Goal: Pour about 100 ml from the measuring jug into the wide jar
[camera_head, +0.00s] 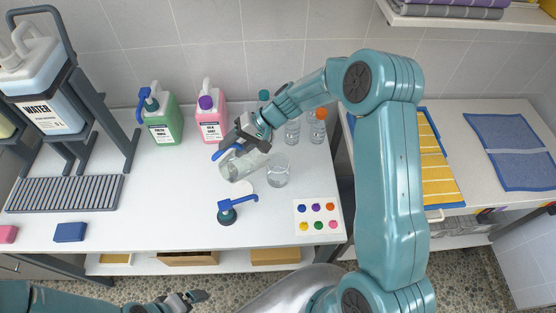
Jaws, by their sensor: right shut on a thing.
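My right gripper (247,137) is shut on the clear measuring jug (238,164) and holds it tilted over the white table (170,195). The jug's lower end is to the left of the wide jar (278,172), a clear glass that stands upright on the table. I cannot tell how much liquid is in the jug or the jar. My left gripper (190,297) is low at the front edge of the picture, away from the table's objects; its fingers are small and look apart.
Green (163,115) and pink (211,118) jugs and clear bottles (318,127) stand behind. A water canister (45,95) hangs in a rack at left. A dotted card (318,217) lies at right.

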